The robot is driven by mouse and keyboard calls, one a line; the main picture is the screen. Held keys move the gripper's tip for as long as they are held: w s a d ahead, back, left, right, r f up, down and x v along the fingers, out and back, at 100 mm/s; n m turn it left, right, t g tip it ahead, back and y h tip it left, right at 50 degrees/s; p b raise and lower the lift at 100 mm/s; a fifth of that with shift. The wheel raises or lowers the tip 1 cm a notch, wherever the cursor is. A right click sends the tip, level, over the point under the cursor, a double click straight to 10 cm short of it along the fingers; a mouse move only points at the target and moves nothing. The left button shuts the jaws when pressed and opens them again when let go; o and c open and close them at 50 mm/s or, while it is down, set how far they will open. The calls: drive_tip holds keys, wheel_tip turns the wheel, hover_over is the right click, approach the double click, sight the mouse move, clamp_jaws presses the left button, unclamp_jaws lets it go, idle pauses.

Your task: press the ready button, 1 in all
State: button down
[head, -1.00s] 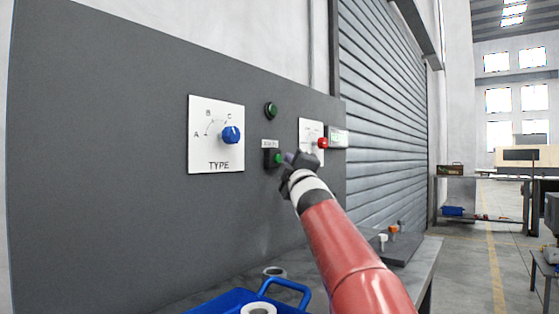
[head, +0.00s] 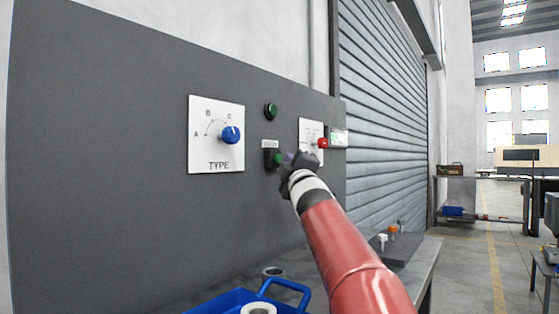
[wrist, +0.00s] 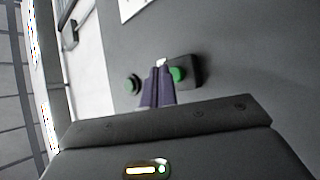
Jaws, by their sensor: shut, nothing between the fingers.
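The green button (head: 277,160) sits on a small dark box on the grey panel, under a small white label (head: 269,143) too small to read here. It also shows in the wrist view (wrist: 179,74), just right of my fingertips. My gripper (head: 289,158) is shut and empty, with its tips close to the button from the right in the head view. In the wrist view my two purple-grey fingers (wrist: 158,88) lie together, pointing at the panel. I cannot tell whether they touch the button. My gripper hides part of the box.
A round green lamp (head: 271,110) is above the button. A blue TYPE knob (head: 231,135) is left on a white plate, and a red knob (head: 322,143) is right, near a small display (head: 339,138). A blue tray (head: 222,302) stands below on the bench.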

drive_tip(key=shift+a, duration=0.1)
drive_tip(key=shift+w+a, duration=0.2)
drive_tip(key=shift+a, duration=0.05)
drive_tip(key=shift+w+a, duration=0.3)
drive_tip(key=shift+a, duration=0.15)
idle(0.8)
drive_tip(key=shift+d, duration=0.15)
drive_tip(key=shift+s+d, duration=0.5)
drive_tip(key=shift+d, duration=0.15)
drive_tip(key=s+d, duration=0.2)
drive_tip(key=d, duration=0.2)
drive_tip(key=shift+s+d+b, duration=0.1)
drive_tip(key=shift+s+b, duration=0.3)
idle(0.8)
